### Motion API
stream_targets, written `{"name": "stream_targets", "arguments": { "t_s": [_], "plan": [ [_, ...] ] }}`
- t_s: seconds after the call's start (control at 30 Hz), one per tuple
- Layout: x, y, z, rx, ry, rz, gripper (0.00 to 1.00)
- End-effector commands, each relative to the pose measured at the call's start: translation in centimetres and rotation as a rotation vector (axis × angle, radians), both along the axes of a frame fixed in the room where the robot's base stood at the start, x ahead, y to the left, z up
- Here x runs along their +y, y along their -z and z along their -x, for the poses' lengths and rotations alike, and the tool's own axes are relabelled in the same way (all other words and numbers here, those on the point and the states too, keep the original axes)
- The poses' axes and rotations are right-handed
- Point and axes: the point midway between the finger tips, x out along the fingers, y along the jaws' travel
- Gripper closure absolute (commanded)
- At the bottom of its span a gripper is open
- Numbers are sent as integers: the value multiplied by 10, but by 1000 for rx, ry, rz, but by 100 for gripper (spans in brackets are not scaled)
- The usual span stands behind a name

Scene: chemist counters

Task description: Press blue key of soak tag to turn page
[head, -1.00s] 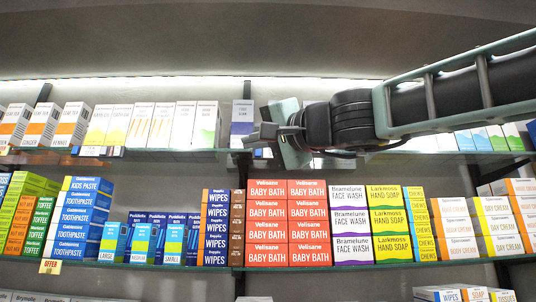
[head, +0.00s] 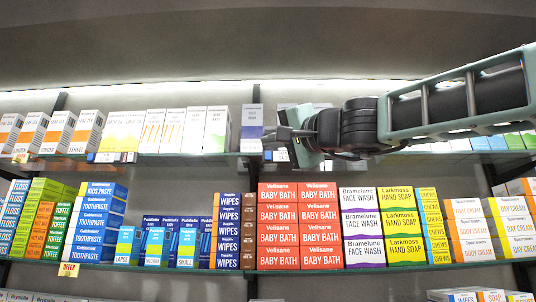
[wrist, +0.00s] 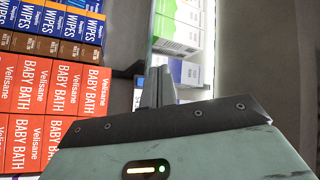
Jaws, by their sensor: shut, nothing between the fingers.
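My gripper (head: 268,135) is shut and empty at the upper shelf, just right of a white and violet box (head: 252,125). A small white and blue tag (head: 279,155) is on the shelf edge just below the gripper. I cannot read it, so I cannot tell that it is the soak tag, and its keys are not clear. In the wrist view the closed fingers (wrist: 158,86) point at the shelf edge, and a small white and blue patch (wrist: 138,94) shows left of them. I cannot tell whether the fingers touch anything.
Another tag (head: 112,157) with blue and orange parts is on the upper shelf edge at left. White boxes (head: 195,130) line the upper shelf. An OFFER label (head: 69,270) hangs at lower left.

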Motion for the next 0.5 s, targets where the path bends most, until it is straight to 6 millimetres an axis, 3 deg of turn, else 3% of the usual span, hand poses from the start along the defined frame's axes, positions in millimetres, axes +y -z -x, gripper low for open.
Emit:
{"name": "stream_targets", "arguments": {
  "t_s": [0.23, 0.5],
  "plan": [
    [-1, 0, -33, 1, 0, -1, 100],
    [-2, -1, -47, -1, -1, 1, 100]
  ]
}}
